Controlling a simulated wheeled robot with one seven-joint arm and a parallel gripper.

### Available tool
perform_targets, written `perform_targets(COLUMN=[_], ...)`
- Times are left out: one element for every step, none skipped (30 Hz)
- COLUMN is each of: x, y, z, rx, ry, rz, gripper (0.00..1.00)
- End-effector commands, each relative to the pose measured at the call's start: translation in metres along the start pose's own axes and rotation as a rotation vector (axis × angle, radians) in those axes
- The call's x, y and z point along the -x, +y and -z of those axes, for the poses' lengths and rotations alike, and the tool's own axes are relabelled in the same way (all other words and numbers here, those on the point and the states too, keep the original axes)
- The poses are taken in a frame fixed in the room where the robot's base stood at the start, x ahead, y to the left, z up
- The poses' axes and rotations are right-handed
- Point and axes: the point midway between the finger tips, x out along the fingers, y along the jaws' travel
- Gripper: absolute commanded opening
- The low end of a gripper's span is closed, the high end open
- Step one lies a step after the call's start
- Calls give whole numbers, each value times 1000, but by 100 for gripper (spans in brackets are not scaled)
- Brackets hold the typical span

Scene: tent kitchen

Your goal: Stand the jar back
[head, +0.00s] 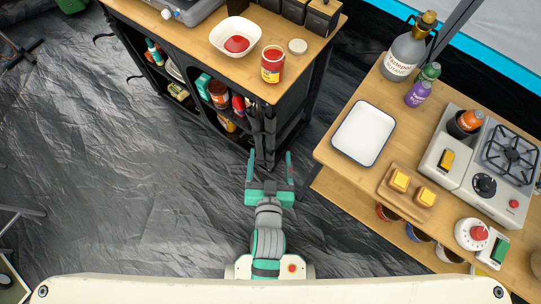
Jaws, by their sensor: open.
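A glass jar (271,64) with red contents and a yellow label stands upright near the front right corner of the left wooden counter (263,88). Its top looks uncovered. A pale round lid (297,46) lies on the counter just behind and to the right of the jar. A white bowl (222,34) with red sauce in it sits left of the jar. My gripper (270,166) is open and empty. It is in front of the counter, apart from the jar, with its fingers pointing toward the counter's corner.
Shelves below the counter hold jars and bottles, including a dark red jar (218,91). On the right table stand an empty white tray (363,133), a board with yellow pieces (407,193), a stove (480,160) and bottles. Dark floor (150,190) is clear at left.

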Motion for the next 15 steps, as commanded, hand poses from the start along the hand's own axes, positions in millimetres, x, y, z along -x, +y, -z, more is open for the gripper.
perform_targets(x=[18,27,40,49,58,71,81,90,103,112,121,132,140,147,155], y=[0,1,2,2,3,4,4,5,5,6,6,6,6,6,7], z=[-10,-14,-17,-20,-22,-24,-26,-27,-28,-28,-28,-28,-27,-26,-25], rx=[5,7,10,14,20,25,30,35,43,48,54,61,66,71,77], ry=[-4,-1,4,8,12,16,20,24,29,33,37,43,47,52,57], rz=[-5,-8,-10,-12,-14,-15,-15,-14,-13,-11,-9,-5,-2,0,5], gripper=[75,75,75,75,75,75,75,75,75,75,75,75,75,75,75])
